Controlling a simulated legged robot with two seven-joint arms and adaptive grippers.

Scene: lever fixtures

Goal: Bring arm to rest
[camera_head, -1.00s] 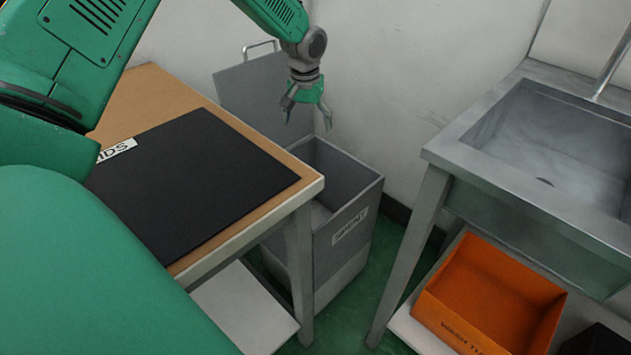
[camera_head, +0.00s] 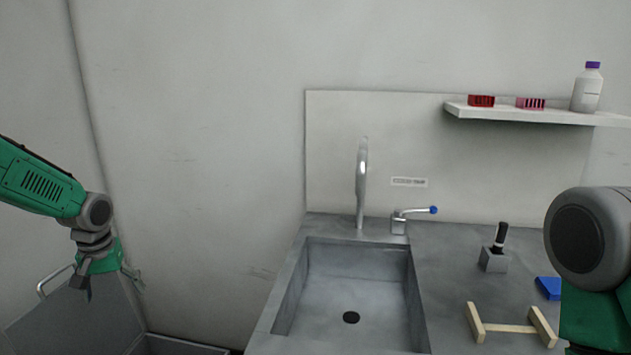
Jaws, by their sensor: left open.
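My left gripper (camera_head: 110,287) is at the left of the view, on the end of my green left arm. It points down and its fingers are apart, with nothing between them. It hangs in front of the raised grey lid (camera_head: 72,318) of the bin (camera_head: 180,347), whose top edge just shows at the bottom. My right arm shows only in part at the right edge, as a grey joint and green link; its gripper is out of view.
A grey sink (camera_head: 350,300) with a tall tap (camera_head: 361,185) and a blue-tipped lever (camera_head: 415,213) stands in the middle. A wooden rack (camera_head: 508,328), a blue block (camera_head: 548,287) and a black-handled tool (camera_head: 500,238) in a grey holder are right of it. A wall shelf (camera_head: 540,114) holds a bottle (camera_head: 587,88).

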